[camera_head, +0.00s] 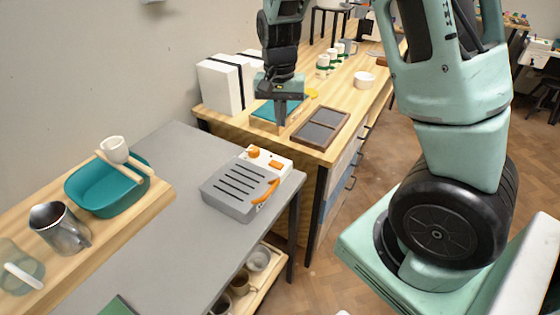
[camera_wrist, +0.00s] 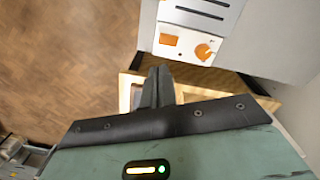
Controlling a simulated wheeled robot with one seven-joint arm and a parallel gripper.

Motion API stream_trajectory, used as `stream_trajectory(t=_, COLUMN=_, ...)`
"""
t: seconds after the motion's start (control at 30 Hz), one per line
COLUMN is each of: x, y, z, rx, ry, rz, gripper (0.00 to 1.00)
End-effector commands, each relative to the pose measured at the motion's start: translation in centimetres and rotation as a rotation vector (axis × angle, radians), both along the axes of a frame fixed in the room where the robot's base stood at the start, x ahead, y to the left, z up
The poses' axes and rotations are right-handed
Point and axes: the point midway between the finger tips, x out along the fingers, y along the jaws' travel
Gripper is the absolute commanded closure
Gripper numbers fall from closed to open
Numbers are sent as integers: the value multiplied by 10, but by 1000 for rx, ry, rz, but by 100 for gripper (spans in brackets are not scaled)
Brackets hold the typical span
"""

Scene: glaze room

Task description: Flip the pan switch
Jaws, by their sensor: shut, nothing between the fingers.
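A grey-and-white slotted unit (camera_head: 232,190) sits on the grey table. In the wrist view the switch (camera_wrist: 168,39) and knob (camera_wrist: 204,51) show near the top, beyond my fingertips. My gripper (camera_head: 280,117) is shut and empty, pointing down. In the head view it appears above and behind the unit, in front of the wooden counter's items. It also shows in the wrist view (camera_wrist: 158,75), apart from the switch. The switch's position is too small to tell.
The grey table (camera_head: 170,165) is clear around the unit's left. A wooden shelf in front holds a teal basin (camera_head: 105,200), a metal jug (camera_head: 58,228) and a glass jar.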

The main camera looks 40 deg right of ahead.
Motion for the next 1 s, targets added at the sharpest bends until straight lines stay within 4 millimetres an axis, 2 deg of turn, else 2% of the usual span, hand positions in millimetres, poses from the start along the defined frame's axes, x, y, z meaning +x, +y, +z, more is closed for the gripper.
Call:
stream_trajectory(t=0.1, x=1, y=2, z=0, rx=2, ry=-14, rz=-211, gripper=100)
stream_trajectory(t=0.3, x=1, y=2, z=4, rx=8, ry=-25, rz=-406, gripper=100)
stream_trajectory(t=0.77, x=1, y=2, z=2, rx=9, ry=-24, rz=-434, gripper=100)
stream_trajectory(t=0.87, x=0, y=2, z=-7, rx=9, ry=-22, rz=-433, gripper=100)
stream_trajectory(t=1.0, x=0, y=2, z=-31, rx=8, ry=-19, rz=-433, gripper=100)
